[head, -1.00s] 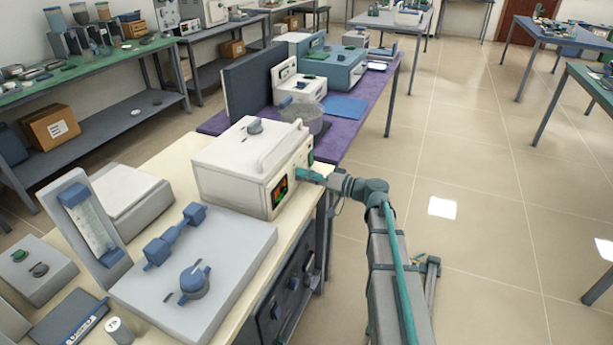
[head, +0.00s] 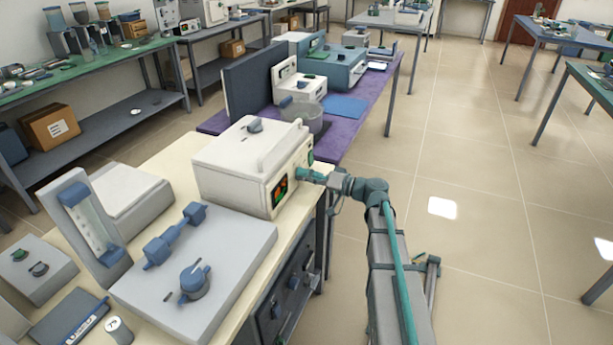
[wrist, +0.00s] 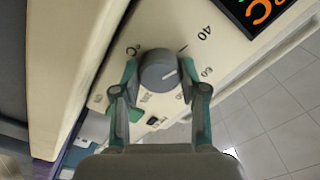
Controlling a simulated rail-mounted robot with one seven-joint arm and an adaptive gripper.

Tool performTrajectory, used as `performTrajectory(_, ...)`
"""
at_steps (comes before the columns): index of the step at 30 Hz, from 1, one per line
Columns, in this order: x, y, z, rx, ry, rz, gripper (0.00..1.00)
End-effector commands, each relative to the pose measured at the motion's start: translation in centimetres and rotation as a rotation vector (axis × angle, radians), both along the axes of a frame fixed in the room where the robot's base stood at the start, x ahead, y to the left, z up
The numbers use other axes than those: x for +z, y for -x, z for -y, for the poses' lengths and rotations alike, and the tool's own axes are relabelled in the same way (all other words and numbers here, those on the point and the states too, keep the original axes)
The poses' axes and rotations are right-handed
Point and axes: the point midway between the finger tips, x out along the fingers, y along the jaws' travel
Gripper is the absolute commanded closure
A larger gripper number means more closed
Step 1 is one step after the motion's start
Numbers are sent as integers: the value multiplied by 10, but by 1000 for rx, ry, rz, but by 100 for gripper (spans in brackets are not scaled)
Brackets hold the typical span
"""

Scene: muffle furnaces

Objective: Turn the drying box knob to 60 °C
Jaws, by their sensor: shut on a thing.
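The drying box is a white box (head: 228,172) on the near bench, with a lit display (head: 280,192) on its front panel. Its round grey knob (wrist: 160,72) sits on that panel in the wrist view, with printed scale numbers around it; 40 (wrist: 204,33) is legible and a smaller mark beside the right finger looks like 60. My gripper (wrist: 159,76) has one teal-grey finger on each side of the knob and is shut on it. In the head view my gripper (head: 308,175) is at the panel and hides the knob. The knob's exact setting is hard to read.
A grey device with a blue dial (head: 193,283) stands in front of the drying box. The floor (head: 470,190) to the right is open.

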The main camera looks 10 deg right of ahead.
Motion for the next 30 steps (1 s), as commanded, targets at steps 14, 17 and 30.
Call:
performTrajectory(14, 1, 0, 0, 0, -213, -306, 92)
performTrajectory(17, 1, 0, 0, 0, -264, -379, 92)
performTrajectory(30, 0, 0, 0, 0, -427, -608, 92)
